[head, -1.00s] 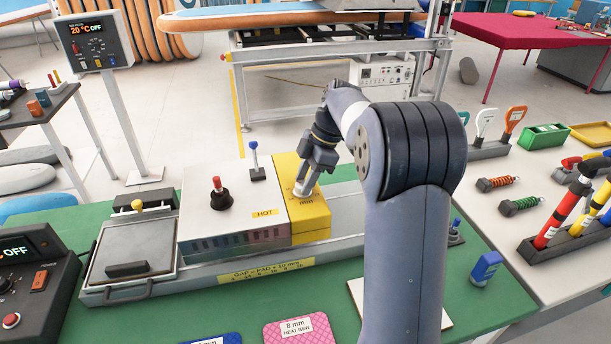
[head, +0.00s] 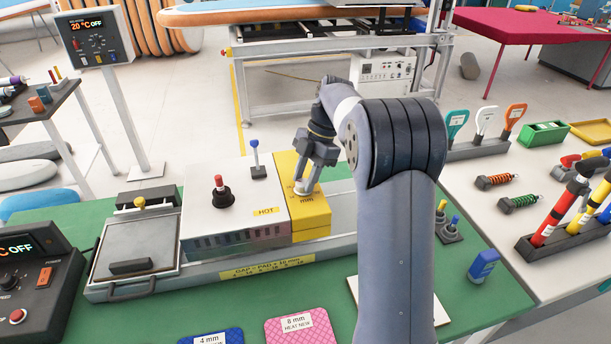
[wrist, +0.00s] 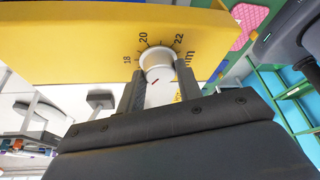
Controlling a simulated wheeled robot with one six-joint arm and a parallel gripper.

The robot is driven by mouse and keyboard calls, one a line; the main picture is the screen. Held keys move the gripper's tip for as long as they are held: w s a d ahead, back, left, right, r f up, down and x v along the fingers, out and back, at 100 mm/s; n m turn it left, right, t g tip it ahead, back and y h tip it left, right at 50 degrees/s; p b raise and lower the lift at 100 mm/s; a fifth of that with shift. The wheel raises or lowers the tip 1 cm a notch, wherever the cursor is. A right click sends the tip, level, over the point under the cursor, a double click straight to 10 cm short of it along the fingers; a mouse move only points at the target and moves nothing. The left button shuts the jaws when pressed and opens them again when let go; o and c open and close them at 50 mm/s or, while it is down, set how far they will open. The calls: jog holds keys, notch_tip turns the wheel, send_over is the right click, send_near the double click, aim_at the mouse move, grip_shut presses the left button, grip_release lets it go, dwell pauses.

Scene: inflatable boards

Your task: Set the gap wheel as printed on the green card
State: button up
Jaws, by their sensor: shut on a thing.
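The gap wheel (wrist: 157,62) is a small pale knob on the yellow block (wrist: 70,45). In the wrist view the printed marks 18, 20, 22 and "mm" curve around its far side. A small red mark shows near the knob, but I cannot tell which number it points to. My gripper (wrist: 150,90) is shut on the wheel, one finger on each side. In the head view my gripper (head: 305,188) reaches down to the top of the yellow block (head: 310,218). I cannot make out a green card in these frames.
The white machine housing (head: 235,205) marked HOT, with a red-topped knob (head: 220,190) and blue-topped lever (head: 256,158), adjoins the yellow block. A blue 4 mm pad (head: 225,336) and a pink 8 mm pad (head: 300,335) lie on the green tabletop (head: 130,325) in front.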

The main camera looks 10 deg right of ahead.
jog(key=o, duration=1)
jog(key=shift+c, duration=0.2)
jog(key=v, duration=1)
jog(key=shift+r, duration=0.4)
jog(key=shift+d, duration=0.1)
jog(key=x, duration=1.1)
jog(key=shift+d, duration=0.1)
jog(key=shift+w, duration=0.1)
